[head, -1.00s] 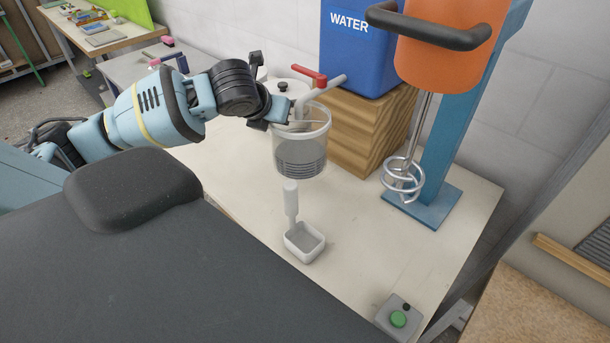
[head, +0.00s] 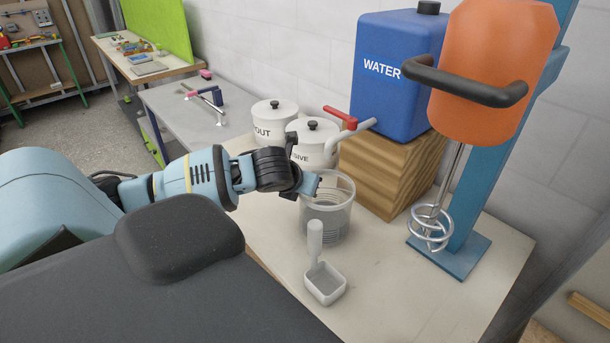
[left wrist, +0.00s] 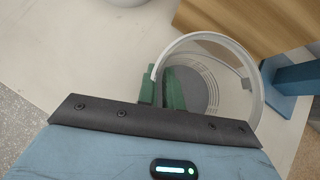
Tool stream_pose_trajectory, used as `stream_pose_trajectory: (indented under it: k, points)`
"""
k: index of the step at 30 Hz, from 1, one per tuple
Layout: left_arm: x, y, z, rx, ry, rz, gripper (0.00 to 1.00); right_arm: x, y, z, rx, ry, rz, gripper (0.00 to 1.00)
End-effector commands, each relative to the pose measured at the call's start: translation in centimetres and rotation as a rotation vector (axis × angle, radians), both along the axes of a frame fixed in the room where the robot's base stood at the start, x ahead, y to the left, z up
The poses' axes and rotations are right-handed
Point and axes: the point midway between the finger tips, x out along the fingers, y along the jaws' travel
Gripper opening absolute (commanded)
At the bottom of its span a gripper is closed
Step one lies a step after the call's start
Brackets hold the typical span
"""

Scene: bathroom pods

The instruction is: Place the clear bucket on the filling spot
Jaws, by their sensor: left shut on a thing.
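The clear bucket (head: 340,222) is upright at the worktable, in front of and below the water container's spout (head: 345,134). My left gripper (head: 308,186) is shut on its rim at the left side. In the left wrist view the green fingers (left wrist: 160,88) pinch the wall of the bucket (left wrist: 256,72), which looks empty. I cannot tell whether the bucket's base touches the tabletop. No marked filling spot shows. My right gripper is not in view.
A white scoop (head: 325,282) lies close in front of the bucket. The blue water container (head: 393,85) stands on a wooden block (head: 400,170). Two lidded white pots (head: 274,118) stand behind the arm. An orange mixer (head: 495,70) with a whisk is at the right.

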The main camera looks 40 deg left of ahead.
Motion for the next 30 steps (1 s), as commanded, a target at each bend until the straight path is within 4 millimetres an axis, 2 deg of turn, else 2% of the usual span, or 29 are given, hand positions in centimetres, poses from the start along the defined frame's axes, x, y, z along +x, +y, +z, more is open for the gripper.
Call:
stream_pose_trajectory:
  k: [3, 13, 15, 19, 30]
  points:
    - [0.07, -0.04, -0.9, -0.002, -0.007, -0.001, 0.0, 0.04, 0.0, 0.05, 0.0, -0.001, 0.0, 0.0]
    - [0.09, 0.01, -1.1, 0.001, -0.007, 0.0, 0.0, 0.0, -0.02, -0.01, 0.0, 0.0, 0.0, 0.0]
    - [0.0, 0.0, -1.32, 0.001, -0.002, -0.001, 0.14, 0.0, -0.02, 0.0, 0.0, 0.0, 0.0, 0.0]
    - [-0.01, 0.0, -1.34, 0.001, -0.001, -0.001, 0.3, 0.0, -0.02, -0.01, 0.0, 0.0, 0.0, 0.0]
    - [-0.25, -0.06, -0.83, 0.002, -0.001, -0.001, 0.3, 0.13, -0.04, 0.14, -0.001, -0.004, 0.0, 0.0]
